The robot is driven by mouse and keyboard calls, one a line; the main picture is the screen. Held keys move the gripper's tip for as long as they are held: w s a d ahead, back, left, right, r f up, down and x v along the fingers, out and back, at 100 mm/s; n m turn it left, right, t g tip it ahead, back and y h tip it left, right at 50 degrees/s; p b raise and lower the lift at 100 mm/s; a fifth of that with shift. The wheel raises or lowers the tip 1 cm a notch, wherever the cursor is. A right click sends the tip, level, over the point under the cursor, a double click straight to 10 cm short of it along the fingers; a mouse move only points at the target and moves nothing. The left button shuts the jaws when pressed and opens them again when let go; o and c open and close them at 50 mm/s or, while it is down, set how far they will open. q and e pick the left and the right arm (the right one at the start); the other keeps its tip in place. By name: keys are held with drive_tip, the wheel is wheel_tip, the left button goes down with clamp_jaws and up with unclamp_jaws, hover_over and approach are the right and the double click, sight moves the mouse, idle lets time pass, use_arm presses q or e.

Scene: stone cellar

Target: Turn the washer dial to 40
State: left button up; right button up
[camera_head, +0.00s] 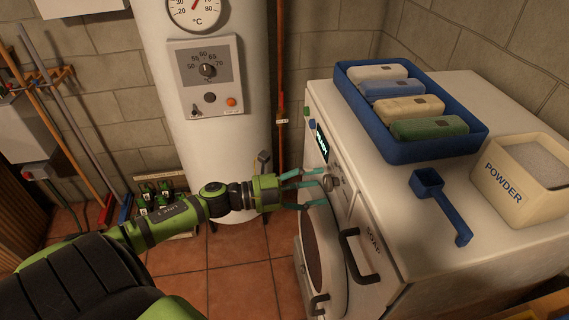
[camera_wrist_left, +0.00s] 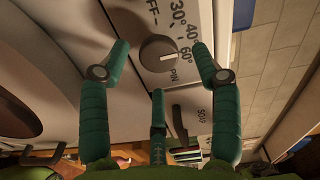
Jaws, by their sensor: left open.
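The washer (camera_head: 380,235) stands at the right, with its round door below the front panel. Its grey dial (camera_head: 331,182) shows on that panel and in the left wrist view (camera_wrist_left: 157,54). Around it are the marks OFF, 30°, 40°, 60° and SPIN, the last partly hidden. The dial's white line points right in the wrist view, toward about 60°. My left gripper (camera_head: 314,189) is open in front of the dial. Its teal fingers (camera_wrist_left: 161,60) are spread around the dial, with visible gaps at both sides; I cannot tell whether any touches. My right gripper is not in view.
On the washer top are a blue tray (camera_head: 408,155) of several coloured bars, a blue scoop (camera_head: 441,203) and a POWDER box (camera_head: 517,190).

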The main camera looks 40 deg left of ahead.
use_arm(q)
drive_tip(key=v, duration=0.9)
drive_tip(key=shift+s, duration=0.25)
drive_tip(key=shift+a, duration=0.15)
drive_tip(key=a+f+n+t+y, duration=0.1)
drive_tip(key=a+f+n+y, duration=0.35)
drive_tip(key=f, duration=0.45)
drive_tip(key=a+f+n+t+y, duration=0.1)
drive_tip(key=a+f+n+y, duration=0.3)
drive_tip(key=f+n, duration=0.3)
drive_tip(key=s+f+n+g+y, duration=0.2)
drive_tip(key=s+f, duration=0.2)
drive_tip(key=f, duration=0.4)
drive_tip(key=s+f+n+g+y, duration=0.2)
drive_tip(key=s+f, duration=0.1)
drive_tip(key=f, duration=0.5)
drive_tip(key=s+d+f+n+g, duration=0.4)
drive_tip(key=s+d+f, duration=0.1)
drive_tip(key=s+f, duration=0.6)
drive_tip(key=s+d+f+n+g, duration=0.2)
drive_tip(key=s+d+f+g, duration=0.4)
drive_tip(key=s+d+f, duration=0.3)
drive_tip(key=s+d, duration=0.4)
drive_tip(key=s, duration=0.2)
drive_tip(key=shift+f, duration=0.2)
